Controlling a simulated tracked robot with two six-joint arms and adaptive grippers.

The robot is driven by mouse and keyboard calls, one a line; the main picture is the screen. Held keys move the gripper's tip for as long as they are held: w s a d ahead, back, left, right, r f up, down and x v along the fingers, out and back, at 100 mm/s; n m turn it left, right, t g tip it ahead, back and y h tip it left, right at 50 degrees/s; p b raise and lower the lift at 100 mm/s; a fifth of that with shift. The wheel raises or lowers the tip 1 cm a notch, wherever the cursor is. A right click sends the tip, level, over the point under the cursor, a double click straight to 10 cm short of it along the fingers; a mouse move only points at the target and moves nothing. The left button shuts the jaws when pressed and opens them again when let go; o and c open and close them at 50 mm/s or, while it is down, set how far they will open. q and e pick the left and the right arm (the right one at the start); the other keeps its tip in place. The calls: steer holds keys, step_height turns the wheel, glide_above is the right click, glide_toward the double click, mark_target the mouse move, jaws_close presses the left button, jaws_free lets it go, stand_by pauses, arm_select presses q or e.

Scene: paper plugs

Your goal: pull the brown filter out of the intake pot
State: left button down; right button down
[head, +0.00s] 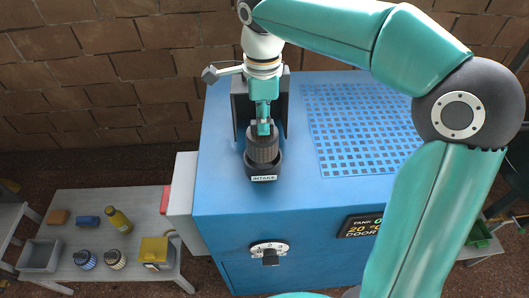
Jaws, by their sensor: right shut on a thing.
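The intake pot (263,172) is a dark cup with an INTAKE label on its front, at the front left of the blue cabinet's top. A dark ribbed cylinder, the filter (262,149), stands upright at the pot's mouth; its colour looks nearly black here, and its lower part is hidden by the pot. My right gripper (263,128) points straight down from above and is shut on the top of the filter. Its fingertips are small and hard to make out. My left gripper is not in view.
A dark upright bracket (241,105) stands behind the pot. A perforated grid (355,125) covers the cabinet top to the right. A knob (270,254) is on the cabinet front.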

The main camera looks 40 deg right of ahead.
steer(key=shift+r, duration=0.15)
steer(key=shift+r+p, duration=1.45)
steer(key=shift+p, duration=0.05)
